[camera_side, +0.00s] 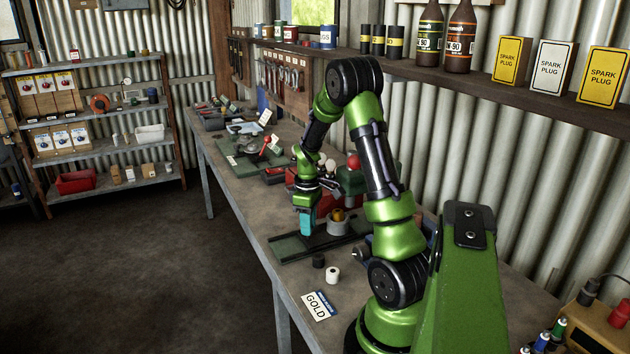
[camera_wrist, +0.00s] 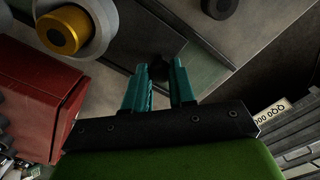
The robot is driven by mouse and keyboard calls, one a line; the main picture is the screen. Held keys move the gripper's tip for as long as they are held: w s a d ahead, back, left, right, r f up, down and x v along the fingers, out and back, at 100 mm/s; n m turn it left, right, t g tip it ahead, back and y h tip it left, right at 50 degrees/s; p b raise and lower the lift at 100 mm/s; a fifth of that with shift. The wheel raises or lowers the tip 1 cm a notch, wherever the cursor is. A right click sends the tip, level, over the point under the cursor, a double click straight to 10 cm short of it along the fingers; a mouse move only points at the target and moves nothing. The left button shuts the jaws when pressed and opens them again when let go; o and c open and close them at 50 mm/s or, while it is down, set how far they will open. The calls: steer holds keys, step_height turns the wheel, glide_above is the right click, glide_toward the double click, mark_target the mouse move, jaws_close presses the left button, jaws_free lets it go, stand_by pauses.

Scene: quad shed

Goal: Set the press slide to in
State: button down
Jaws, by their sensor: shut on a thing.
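My gripper (camera_side: 306,222) has teal fingers and points down at the dark green plate of the press (camera_side: 288,249) in the side view. In the wrist view my gripper (camera_wrist: 158,75) has its two fingers on either side of a small dark knob (camera_wrist: 158,70), which I take for the press slide's handle. It is shut on this knob; the fingers hide part of it. A grey round holder (camera_side: 338,226) with a gold-coloured piece (camera_side: 339,214) stands just right of the fingers. In the wrist view the gold piece (camera_wrist: 62,30) shows at upper left. The slide's exact position is unclear.
A black cylinder (camera_side: 318,261) and a white cylinder (camera_side: 332,275) stand in front of the press. A card reading GOLD (camera_side: 318,305) lies near the bench's front edge. A red block (camera_wrist: 35,98) is close at left in the wrist view. Another fixture with a red lever (camera_side: 266,143) stands farther back.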

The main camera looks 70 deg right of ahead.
mark_target(321, 234)
steer(key=s+d, duration=0.3)
steer(key=shift+d, duration=0.1)
steer(key=c, duration=0.9)
jaws_free()
steer(key=shift+c, duration=0.2)
steer(key=shift+w, duration=0.1)
steer(key=w+a, duration=0.6)
steer(key=shift+w+a, duration=0.2)
steer(key=shift+a, duration=0.2)
step_height(321, 234, up, 16)
steer(key=s+a+r+m+t, duration=0.1)
steer(key=a+m+t, duration=0.3)
steer(key=a, duration=1.4)
steer(key=m, duration=0.2)
steer(key=shift+a+r+m+t, duration=0.25)
steer(key=shift+a+m+t, duration=0.05)
steer(key=shift+a, duration=0.05)
